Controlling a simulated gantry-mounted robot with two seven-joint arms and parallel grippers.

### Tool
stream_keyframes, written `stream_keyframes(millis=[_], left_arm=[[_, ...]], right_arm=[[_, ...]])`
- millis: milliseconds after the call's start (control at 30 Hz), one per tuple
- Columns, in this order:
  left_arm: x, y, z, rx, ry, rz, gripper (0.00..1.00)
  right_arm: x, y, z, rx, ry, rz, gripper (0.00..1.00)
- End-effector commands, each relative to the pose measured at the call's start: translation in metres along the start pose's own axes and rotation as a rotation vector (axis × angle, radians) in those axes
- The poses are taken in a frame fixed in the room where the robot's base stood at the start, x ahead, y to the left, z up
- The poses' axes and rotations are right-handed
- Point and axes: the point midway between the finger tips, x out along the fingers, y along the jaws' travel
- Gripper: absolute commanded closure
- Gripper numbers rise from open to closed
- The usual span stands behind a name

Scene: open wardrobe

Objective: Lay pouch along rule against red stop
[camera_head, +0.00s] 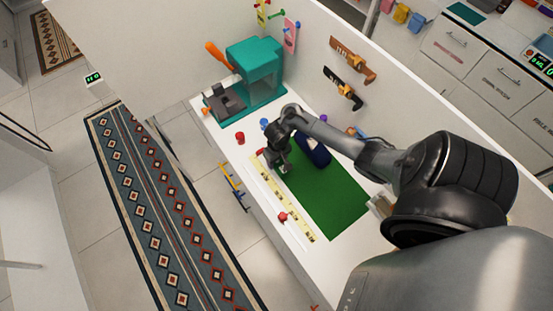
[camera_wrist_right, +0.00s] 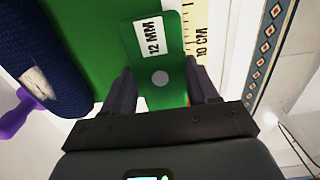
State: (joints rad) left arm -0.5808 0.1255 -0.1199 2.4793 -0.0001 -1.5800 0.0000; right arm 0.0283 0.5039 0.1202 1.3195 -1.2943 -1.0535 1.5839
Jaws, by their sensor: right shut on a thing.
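My right gripper (camera_head: 280,167) is low over the far left corner of the green mat (camera_head: 335,200), beside the rule's far end. In the right wrist view its fingers (camera_wrist_right: 163,88) are closed on the sides of a green pouch (camera_wrist_right: 160,60) with a "12 MM" label and a grey round spot. The pouch hardly stands out from the mat in the head view. The yellow rule (camera_head: 296,214) runs along the mat's left edge; its "10 CM" mark (camera_wrist_right: 201,45) shows beside the pouch. A small red piece, possibly the red stop (camera_head: 262,152), is at its far end, partly hidden. My left gripper is out of view.
A dark blue roll (camera_head: 314,151) lies on the mat, right of the gripper. A red knob (camera_head: 240,138) and a teal machine (camera_head: 255,70) stand farther back. The mat's near part is clear.

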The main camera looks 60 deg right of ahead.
Motion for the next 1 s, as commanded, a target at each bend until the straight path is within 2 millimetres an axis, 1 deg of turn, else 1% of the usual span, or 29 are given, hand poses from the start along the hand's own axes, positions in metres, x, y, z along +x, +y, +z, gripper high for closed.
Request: stream_keyframes(millis=[33,200,333,500,600,1000], left_arm=[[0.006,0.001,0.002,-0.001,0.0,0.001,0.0],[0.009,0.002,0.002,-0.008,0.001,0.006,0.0],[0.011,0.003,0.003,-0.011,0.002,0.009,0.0],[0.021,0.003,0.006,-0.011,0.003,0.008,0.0],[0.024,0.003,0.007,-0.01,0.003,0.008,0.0],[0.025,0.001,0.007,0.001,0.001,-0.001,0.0]], right_arm=[[0.006,0.002,-0.007,0.001,0.0,0.0,0.71],[0.011,0.006,-0.017,-0.001,0.0,0.0,0.71],[0.018,0.007,-0.018,-0.001,-0.002,0.0,0.71],[0.04,0.007,-0.017,-0.001,-0.003,0.001,0.71],[0.049,0.007,-0.018,0.001,-0.002,0.001,0.71],[0.052,0.007,-0.018,-0.001,-0.001,0.0,0.71]])
